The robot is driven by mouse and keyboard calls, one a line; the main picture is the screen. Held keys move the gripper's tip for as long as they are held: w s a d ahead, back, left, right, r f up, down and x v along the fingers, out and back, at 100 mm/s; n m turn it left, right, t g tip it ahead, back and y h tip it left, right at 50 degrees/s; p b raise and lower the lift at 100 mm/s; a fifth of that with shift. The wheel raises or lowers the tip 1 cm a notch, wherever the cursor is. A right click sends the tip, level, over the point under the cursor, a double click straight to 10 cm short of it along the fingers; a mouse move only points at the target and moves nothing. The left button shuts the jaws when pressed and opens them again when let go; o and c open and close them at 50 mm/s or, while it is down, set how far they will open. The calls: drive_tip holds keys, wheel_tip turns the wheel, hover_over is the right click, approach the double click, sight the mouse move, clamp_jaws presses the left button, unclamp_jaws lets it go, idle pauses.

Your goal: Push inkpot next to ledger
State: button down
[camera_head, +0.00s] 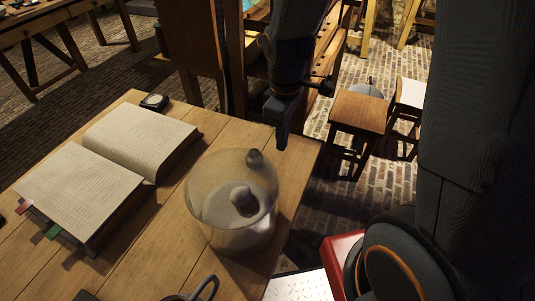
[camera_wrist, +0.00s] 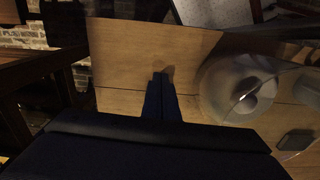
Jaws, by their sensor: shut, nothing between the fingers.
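The ledger (camera_head: 130,143) lies open on the wooden table, its pale pages up and coloured tabs at its near left edge. A small dark squat thing with a pale round top, which looks like the inkpot (camera_head: 154,102), stands close beyond the ledger's far right corner, near the table's far edge. Whether they touch is hard to tell. My gripper (camera_head: 282,138) points down by the table's right edge, well right of both. In the wrist view my gripper (camera_wrist: 161,80) shows its fingers together and empty, above bare wood. The inkpot is not clearly seen there.
A large clear jar (camera_head: 232,204) with pale and dark contents stands right of the ledger, close to my gripper; it also shows in the wrist view (camera_wrist: 222,90). A dark handled thing (camera_head: 208,288) is at the near edge. Stools (camera_head: 358,112) stand beyond the table.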

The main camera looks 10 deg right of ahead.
drive_tip(key=shift+n, duration=0.3)
wheel_tip(320, 180, down, 10)
drive_tip(key=shift+a+f+p, duration=0.1)
drive_tip(key=shift+a+p, duration=0.05)
drive_tip(key=shift+p, duration=0.15)
drive_tip(key=w+a, duration=0.1)
drive_tip(key=w+a+p, duration=0.1)
drive_tip(key=shift+a, duration=0.35)
drive_tip(key=shift+w+a, duration=0.2)
drive_tip(key=shift+a, duration=0.15)
